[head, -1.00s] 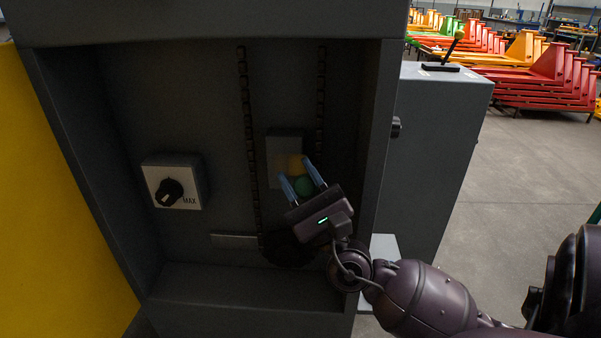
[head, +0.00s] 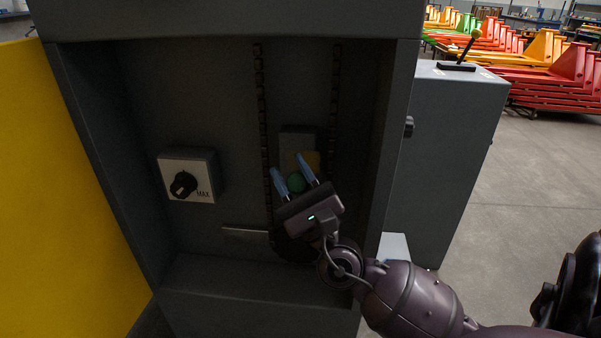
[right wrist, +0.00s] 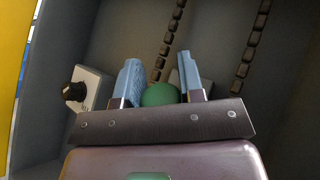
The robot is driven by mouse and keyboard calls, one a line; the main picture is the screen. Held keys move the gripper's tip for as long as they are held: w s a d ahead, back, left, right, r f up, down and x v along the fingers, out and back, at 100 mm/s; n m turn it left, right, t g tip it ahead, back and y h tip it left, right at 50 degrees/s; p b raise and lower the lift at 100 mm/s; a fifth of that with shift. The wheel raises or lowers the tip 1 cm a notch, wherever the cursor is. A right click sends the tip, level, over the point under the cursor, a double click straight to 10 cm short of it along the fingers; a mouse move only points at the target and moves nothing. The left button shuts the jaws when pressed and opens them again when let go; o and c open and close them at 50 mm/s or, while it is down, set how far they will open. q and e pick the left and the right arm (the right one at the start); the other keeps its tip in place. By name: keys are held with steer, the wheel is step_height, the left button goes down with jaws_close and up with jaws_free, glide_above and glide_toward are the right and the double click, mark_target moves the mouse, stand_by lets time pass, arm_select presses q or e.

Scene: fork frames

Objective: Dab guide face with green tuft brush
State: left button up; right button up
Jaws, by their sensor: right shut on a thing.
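My right gripper (head: 291,174) is inside the open dark cabinet, with its blue fingers closed around a green ball-shaped part (head: 296,182), seemingly the brush's grip. The green part also shows between the fingers in the right wrist view (right wrist: 160,95). In the right wrist view the fingers and green part hide most of the block. My left gripper is not in view.
Two vertical chains (head: 262,100) (head: 335,95) run on either side of the block. A MAX dial box (head: 205,165) is at left, with a ledge (head: 245,233) below. Cabinet side walls and a yellow panel (head: 60,190) bound the space.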

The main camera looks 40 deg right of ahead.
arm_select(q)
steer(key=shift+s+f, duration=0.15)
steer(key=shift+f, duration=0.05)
arm_select(e)
steer(key=shift+r, duration=0.1)
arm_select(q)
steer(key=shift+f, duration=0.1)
arm_select(e)
steer(key=shift+w+d, duration=0.6)
stand_by(0.7)
steer(key=shift+r, duration=0.15)
steer(key=shift+s+r, duration=0.15)
steer(key=shift+r, duration=0.2)
